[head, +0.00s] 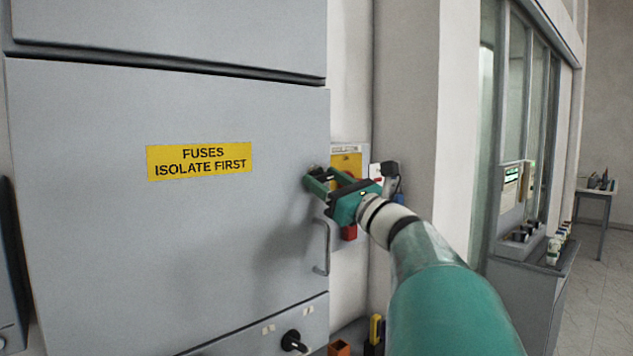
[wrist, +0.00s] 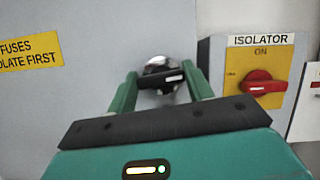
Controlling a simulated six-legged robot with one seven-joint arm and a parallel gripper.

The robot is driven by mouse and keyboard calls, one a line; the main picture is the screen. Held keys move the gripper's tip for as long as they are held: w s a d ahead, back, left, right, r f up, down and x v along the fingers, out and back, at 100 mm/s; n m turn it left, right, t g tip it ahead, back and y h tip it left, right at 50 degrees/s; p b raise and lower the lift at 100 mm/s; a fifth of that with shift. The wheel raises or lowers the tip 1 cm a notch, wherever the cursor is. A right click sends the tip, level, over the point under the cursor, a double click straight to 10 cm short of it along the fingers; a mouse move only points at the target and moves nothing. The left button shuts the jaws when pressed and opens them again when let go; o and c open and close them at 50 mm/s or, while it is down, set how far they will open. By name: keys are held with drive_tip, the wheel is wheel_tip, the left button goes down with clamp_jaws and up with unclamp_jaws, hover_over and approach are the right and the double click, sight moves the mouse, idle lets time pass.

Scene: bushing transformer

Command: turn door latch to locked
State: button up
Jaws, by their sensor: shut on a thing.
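The door latch (wrist: 160,78) is a black knob with a white mark on a round silver base, on the grey fuse door (head: 150,240). In the wrist view its bar lies nearly level, its right end slightly higher, with the white mark near that end. My gripper (wrist: 163,85) is shut on the latch, with one green finger at each end of the bar. In the head view my gripper (head: 322,180) reaches the door's right edge and mostly hides the latch.
A yellow isolator box (wrist: 250,65) with a red handle (wrist: 262,88) sits close to the right of my gripper. A metal door handle (head: 322,248) is just below it. A black knob (head: 293,342) is on the lower panel. A yellow label (head: 199,160) marks the door.

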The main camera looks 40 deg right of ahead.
drive_tip(key=n+y, duration=0.1)
drive_tip(key=n, duration=0.2)
drive_tip(key=n+g+y, duration=0.1)
drive_tip(key=n+y, duration=0.1)
drive_tip(key=n, duration=0.1)
drive_tip(key=n+y, duration=0.1)
drive_tip(key=n, duration=0.1)
drive_tip(key=n+g, duration=0.1)
drive_tip(key=n, duration=0.2)
drive_tip(key=shift+g+y, duration=0.3)
drive_tip(key=shift+y, duration=0.1)
drive_tip(key=n+g, duration=0.1)
drive_tip(key=n, duration=0.1)
drive_tip(key=n+g, duration=0.1)
drive_tip(key=n, duration=0.2)
drive_tip(key=shift+d+y, duration=0.1)
drive_tip(key=shift+y, duration=0.3)
drive_tip(key=shift+r+n+g, duration=0.1)
drive_tip(key=shift+n+g, duration=0.6)
drive_tip(key=shift+n, duration=1.3)
drive_tip(key=o, duration=1)
